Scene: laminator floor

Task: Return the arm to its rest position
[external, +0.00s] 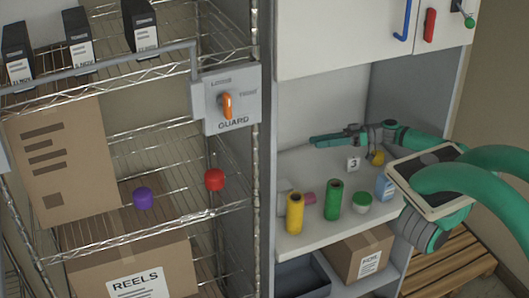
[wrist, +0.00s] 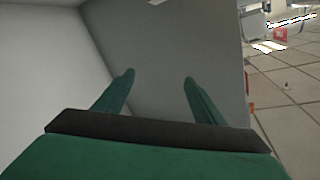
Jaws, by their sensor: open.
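My green arm comes in from the right edge of the external view and bends down into the open bay of the white cabinet (external: 320,92). My gripper (external: 318,140) is above the cabinet's shelf and points left. In the wrist view my gripper (wrist: 158,78) shows two green fingers spread apart with nothing between them. A grey panel (wrist: 190,45) lies beyond the fingers.
Below the gripper, a yellow roll (external: 295,213), green roll (external: 333,200), green-lidded jar (external: 362,202), blue-and-white container (external: 385,187) and number 3 tag (external: 353,164) stand on the shelf. A wire rack (external: 170,150) with a guard switch box (external: 227,100) is left. Tiled floor (wrist: 285,100) is open.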

